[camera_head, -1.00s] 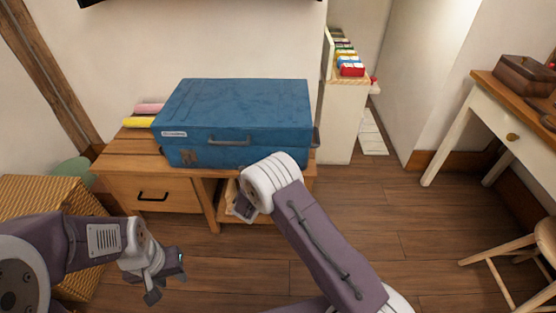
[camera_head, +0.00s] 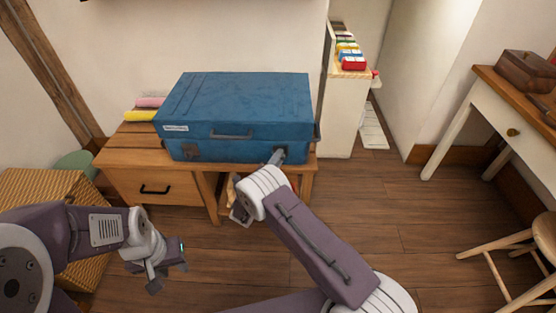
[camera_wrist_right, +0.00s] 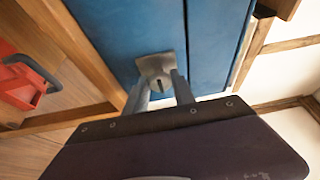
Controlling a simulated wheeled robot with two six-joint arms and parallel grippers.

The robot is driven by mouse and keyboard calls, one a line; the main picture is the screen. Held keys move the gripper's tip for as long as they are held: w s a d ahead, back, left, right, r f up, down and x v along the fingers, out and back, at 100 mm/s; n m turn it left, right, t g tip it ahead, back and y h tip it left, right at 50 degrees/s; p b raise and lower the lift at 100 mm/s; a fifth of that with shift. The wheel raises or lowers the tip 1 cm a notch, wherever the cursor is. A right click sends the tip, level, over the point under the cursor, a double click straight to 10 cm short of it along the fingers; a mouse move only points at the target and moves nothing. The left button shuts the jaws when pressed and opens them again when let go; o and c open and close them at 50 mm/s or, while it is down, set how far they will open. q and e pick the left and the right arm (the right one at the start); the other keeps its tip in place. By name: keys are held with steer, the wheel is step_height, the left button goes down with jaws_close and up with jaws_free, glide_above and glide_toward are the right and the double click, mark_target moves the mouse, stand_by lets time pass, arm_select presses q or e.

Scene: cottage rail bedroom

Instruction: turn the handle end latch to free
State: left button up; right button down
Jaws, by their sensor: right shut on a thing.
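A blue suitcase (camera_head: 240,100) lies closed on a low wooden bench, with a carry handle (camera_head: 231,136) on its front. One grey metal latch (camera_head: 190,151) is at the front left. The latch near the right end, by a side handle (camera_head: 317,132), is mostly hidden by my right gripper (camera_head: 277,157) in the head view. In the right wrist view this handle end latch (camera_wrist_right: 157,68) is a grey plate with a dark slot. My right gripper (camera_wrist_right: 161,92) is shut on its lower part. My left gripper (camera_head: 168,272) is open and empty, low over the floor.
The bench (camera_head: 125,158) has a drawer and an open shelf. A wicker basket (camera_head: 35,185) stands at left. A white shelf unit (camera_head: 343,115) is right of the suitcase. A white desk (camera_head: 470,100) and stool (camera_head: 520,245) stand at right. The middle floor is clear.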

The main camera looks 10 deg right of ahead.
stand_by(0.4)
steer(key=c, duration=1.1)
jaws_free()
steer(key=p+v, duration=0.3)
steer(key=v, duration=0.6)
